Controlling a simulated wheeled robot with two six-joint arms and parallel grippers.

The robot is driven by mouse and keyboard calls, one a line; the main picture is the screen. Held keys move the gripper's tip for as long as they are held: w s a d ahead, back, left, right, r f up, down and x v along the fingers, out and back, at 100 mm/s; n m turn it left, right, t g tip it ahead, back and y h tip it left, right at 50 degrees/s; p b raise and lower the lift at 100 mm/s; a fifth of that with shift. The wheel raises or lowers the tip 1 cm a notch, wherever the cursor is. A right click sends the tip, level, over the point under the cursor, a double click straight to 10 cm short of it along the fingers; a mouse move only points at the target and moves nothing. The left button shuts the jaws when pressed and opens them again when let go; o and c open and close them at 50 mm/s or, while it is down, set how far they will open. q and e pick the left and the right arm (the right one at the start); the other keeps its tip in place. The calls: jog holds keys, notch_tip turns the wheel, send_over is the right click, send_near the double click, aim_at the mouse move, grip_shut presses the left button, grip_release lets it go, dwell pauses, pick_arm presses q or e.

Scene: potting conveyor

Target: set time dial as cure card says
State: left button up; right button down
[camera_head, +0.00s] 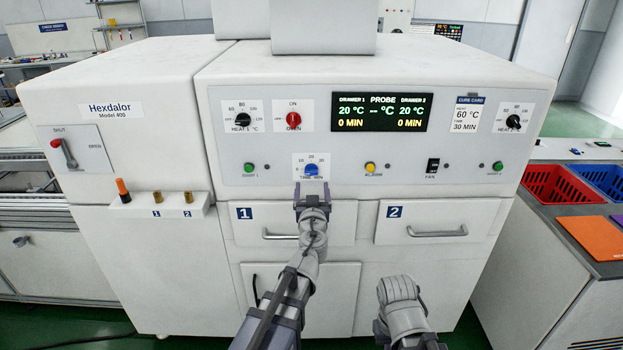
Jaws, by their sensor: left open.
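The time dial (311,170) is a blue knob on a white plate marked "TIME MIN", low on the panel's middle. The exact direction of its pointer is too small to tell. The cure card (466,115), right of the display, reads heat 60 °C and time 30 MIN. The display (380,112) shows 20 °C and 0 MIN for both drawers, and no probe value. My left gripper (312,190) is open just below and in front of the dial; I cannot tell if it touches it. My right arm shows at the lower right, its gripper not visible.
Other controls sit close by: a black heat dial (241,119), a red ON switch (293,119), a yellow alarm button (370,168) and a fan switch (432,166). Drawer handles (437,232) stick out below. Red and blue baskets (562,185) stand at the right.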

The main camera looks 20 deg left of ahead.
aim_at(311, 174)
pick_arm(q)
jog(key=x, duration=0.7)
jog(key=shift+w+a, duration=0.15)
jog(key=shift+w, duration=0.25)
grip_shut()
dwell(0.3)
